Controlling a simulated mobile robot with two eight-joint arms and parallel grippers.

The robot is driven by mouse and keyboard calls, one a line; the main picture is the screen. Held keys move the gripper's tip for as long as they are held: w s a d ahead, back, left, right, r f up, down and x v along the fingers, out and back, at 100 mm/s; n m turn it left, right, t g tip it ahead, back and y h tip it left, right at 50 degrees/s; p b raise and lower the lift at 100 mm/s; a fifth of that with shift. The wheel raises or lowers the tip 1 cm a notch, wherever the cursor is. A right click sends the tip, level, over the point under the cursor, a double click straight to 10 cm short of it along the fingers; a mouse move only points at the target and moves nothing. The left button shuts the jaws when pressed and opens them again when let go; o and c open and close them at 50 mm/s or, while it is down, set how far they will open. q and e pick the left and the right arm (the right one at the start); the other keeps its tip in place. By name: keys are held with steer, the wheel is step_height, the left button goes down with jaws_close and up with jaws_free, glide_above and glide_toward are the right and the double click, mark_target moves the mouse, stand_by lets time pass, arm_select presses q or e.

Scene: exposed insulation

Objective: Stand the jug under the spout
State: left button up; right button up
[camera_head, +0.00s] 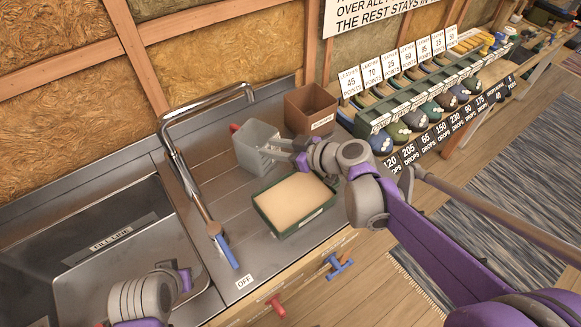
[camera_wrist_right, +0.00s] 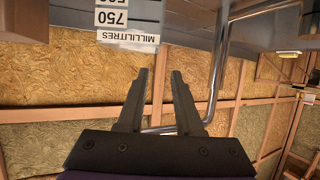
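The grey jug (camera_head: 257,148) is on the steel counter, just right of the bent metal spout pipe (camera_head: 173,140). The pipe's open end (camera_head: 250,93) is above and behind the jug. My right gripper (camera_head: 277,149) is at the jug's right side; whether it touches is unclear. In the right wrist view its fingers (camera_wrist_right: 160,74) are apart with nothing visible between them. The jug's millilitre label (camera_wrist_right: 128,38) is beyond the tips. My left arm is at the lower left; its fingertips are not clear.
A green tray (camera_head: 262,212) with tan contents sits in front of the jug, and a brown bin (camera_head: 311,108) behind it. A sink (camera_head: 100,235) is at left. A blue-handled lever (camera_head: 226,252) lies near an OFF label (camera_head: 244,282). A labelled rack (camera_head: 420,95) stands at right.

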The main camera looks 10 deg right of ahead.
steer(key=s+f+m+g+h, duration=0.1)
steer(key=s, duration=0.2)
steer(key=s+d+f+m+g+h, duration=0.1)
steer(key=s+f, duration=0.1)
steer(key=s, duration=0.2)
steer(key=s+d+f+m+h, duration=0.1)
steer(key=s+f+h, duration=0.1)
steer(key=s, duration=0.2)
steer(key=shift+s+m+g, duration=0.15)
steer(key=shift+m+g, duration=0.15)
steer(key=shift+g, duration=0.1)
steer(key=s+d+f+m+h, duration=0.1)
steer(key=s, duration=0.1)
steer(key=s+d+f+m+h, duration=0.1)
steer(key=s, duration=0.1)
steer(key=s+d+f+m+g+h, duration=0.1)
steer(key=s+d, duration=0.1)
steer(key=s, duration=0.1)
steer(key=shift+s+d, duration=0.1)
steer(key=s+d+f+m+h, duration=0.1)
steer(key=s+d+m+h, duration=0.1)
steer(key=s+d, duration=0.2)
steer(key=shift+d+f+h, duration=0.15)
steer(key=shift+f+h, duration=0.15)
steer(key=shift+f, duration=0.05)
